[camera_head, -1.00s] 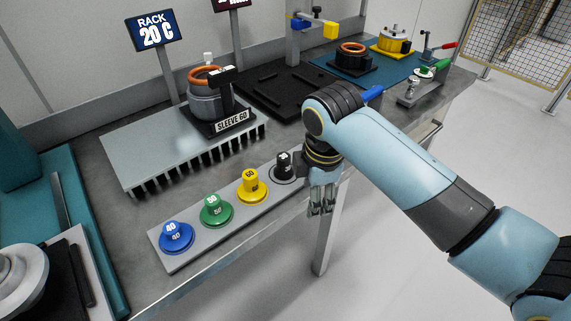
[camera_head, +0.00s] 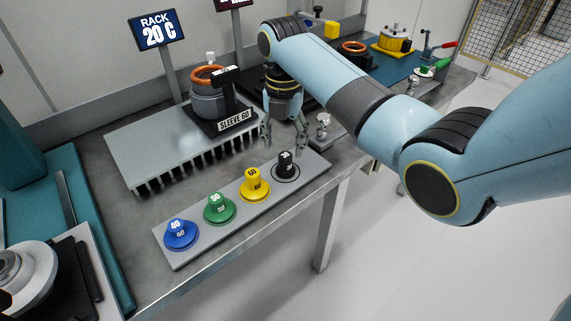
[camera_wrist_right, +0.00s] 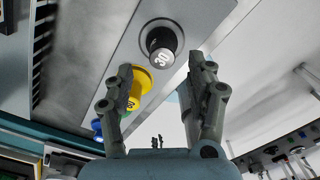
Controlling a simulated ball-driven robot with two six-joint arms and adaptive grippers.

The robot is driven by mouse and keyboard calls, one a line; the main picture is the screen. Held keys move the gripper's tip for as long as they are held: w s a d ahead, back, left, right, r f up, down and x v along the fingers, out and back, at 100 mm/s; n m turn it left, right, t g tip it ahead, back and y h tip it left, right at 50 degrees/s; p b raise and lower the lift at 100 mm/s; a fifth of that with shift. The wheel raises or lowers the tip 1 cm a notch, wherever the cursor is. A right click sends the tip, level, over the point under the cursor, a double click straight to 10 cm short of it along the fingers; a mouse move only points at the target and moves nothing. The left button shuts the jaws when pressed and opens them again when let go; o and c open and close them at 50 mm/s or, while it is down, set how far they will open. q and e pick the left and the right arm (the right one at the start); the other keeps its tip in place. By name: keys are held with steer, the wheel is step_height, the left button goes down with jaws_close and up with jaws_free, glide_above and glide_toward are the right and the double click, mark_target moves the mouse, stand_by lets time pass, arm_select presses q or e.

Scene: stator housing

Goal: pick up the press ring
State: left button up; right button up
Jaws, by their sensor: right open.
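Four press pieces, each a flanged base with an upright knob, stand in a row on a grey strip (camera_head: 163,246). They are blue (camera_head: 180,234), green (camera_head: 218,208), yellow (camera_head: 254,186) and black (camera_head: 286,165). The black piece reads 30 in the right wrist view (camera_wrist_right: 161,43); which piece is the press ring is not clear to me. My right gripper (camera_head: 284,143) points down, open and empty, above and just behind the black piece. In the right wrist view its fingers (camera_wrist_right: 161,66) stand apart, with the black piece beyond them. My left gripper is out of view.
A finned grey plate (camera_head: 145,155) carries a stator housing (camera_head: 208,104) with orange windings, behind a SLEEVE 60 label. A small metal fixture (camera_head: 323,125) stands close right of my gripper. A blue mat (camera_head: 372,84) with further parts lies at the back right.

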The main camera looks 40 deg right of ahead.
mark_target(285, 155)
step_height(285, 155, down, 6)
steer(key=shift+d+f, duration=0.1)
steer(key=shift+f, duration=0.1)
steer(key=shift+s, duration=0.1)
jaws_close()
stand_by(0.3)
